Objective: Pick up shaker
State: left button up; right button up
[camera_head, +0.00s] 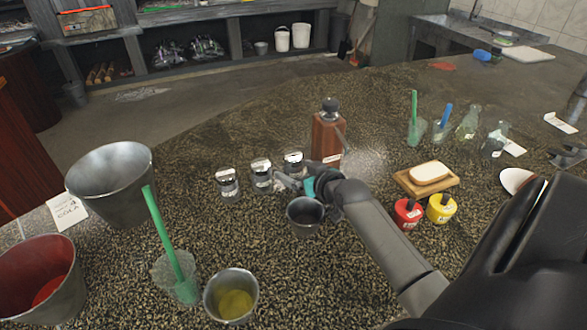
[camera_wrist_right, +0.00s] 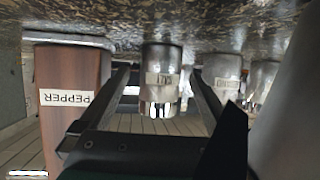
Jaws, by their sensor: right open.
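Three small metal shakers stand in a row on the speckled counter: a left one (camera_head: 227,182), a middle one (camera_head: 261,174) and a right one (camera_head: 294,163). My right gripper (camera_head: 290,182) is low beside the right shaker. In the right wrist view, which looks upside down, the nearest labelled shaker (camera_wrist_right: 160,80) appears between the open fingers of the right gripper (camera_wrist_right: 160,66). I cannot tell whether they touch it. The other shakers (camera_wrist_right: 222,68) show behind the right finger. My left gripper is not in view.
A wooden pepper mill (camera_head: 327,135) stands close by; its PEPPER label shows in the wrist view (camera_wrist_right: 66,85). A dark metal cup (camera_head: 304,216) sits just in front of the gripper. A bread board (camera_head: 424,184), red bottle (camera_head: 408,214) and yellow bottle (camera_head: 441,208) are to the right.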

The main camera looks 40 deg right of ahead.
jog(key=shift+c, duration=0.4)
jog(key=c, duration=1.1)
jog(key=shift+c, duration=0.2)
jog(key=shift+r, duration=0.15)
